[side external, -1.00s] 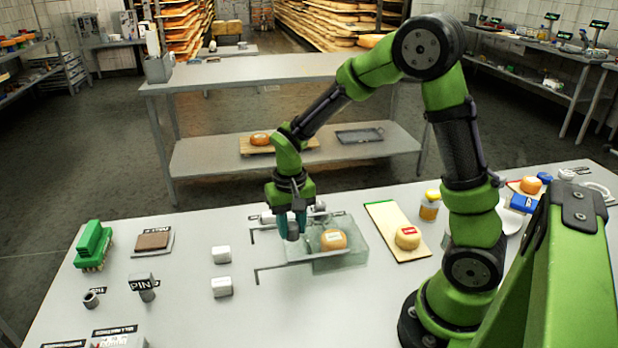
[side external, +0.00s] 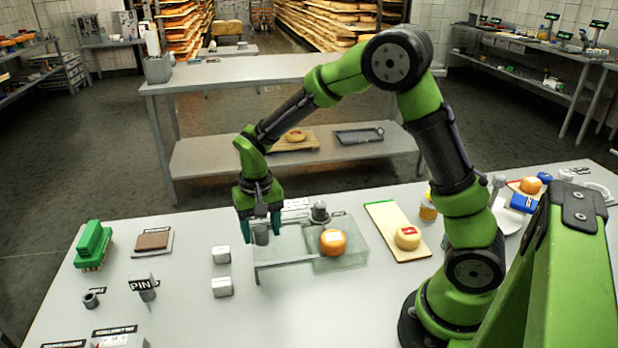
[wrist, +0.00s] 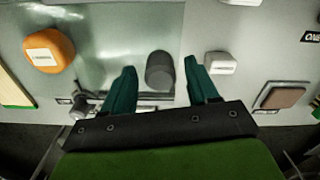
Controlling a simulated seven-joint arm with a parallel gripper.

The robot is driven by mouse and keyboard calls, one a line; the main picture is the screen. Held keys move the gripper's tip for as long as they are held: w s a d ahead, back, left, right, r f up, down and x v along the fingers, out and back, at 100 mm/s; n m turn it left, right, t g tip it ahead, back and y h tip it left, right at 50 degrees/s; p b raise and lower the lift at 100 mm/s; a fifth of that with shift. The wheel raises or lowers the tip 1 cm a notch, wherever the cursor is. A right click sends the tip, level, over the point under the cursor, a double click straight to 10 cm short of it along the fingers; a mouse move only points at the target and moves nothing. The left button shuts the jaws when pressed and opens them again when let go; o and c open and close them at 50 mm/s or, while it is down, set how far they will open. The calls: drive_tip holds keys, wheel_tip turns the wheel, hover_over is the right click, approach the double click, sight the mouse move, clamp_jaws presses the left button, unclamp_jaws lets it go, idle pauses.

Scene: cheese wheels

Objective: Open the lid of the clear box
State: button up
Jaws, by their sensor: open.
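The clear box (side external: 356,249) stands on the grey table, with an orange cheese wheel (side external: 333,242) inside. Its clear lid (side external: 288,243) lies to the left of the cheese, over the rails beside the box. A grey cylindrical knob (side external: 261,236) stands at the lid's left end. My gripper (side external: 260,228) points down over this knob with its teal fingers open on either side. In the wrist view the knob (wrist: 160,70) is between the fingertips, with gaps on both sides. The cheese (wrist: 50,50) also shows at the upper left there.
A second grey knob-like part (side external: 319,211) is at the box's back edge. White blocks (side external: 222,255) stand to the left. A board with another cheese (side external: 407,238) and a yellow-topped jar (side external: 428,207) are at the right. The table between the blocks and the green object (side external: 93,245) is partly free.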

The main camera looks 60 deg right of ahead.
wheel_tip(320, 180, up, 17)
idle(0.5)
drive_tip(key=s+a+n+t+y, duration=0.1)
drive_tip(key=s+t, duration=0.6)
drive_tip(key=s, duration=1)
drive_tip(key=shift+r+n+y, duration=0.25)
drive_tip(key=shift+n+y, duration=0.25)
drive_tip(key=shift+n, duration=0.4)
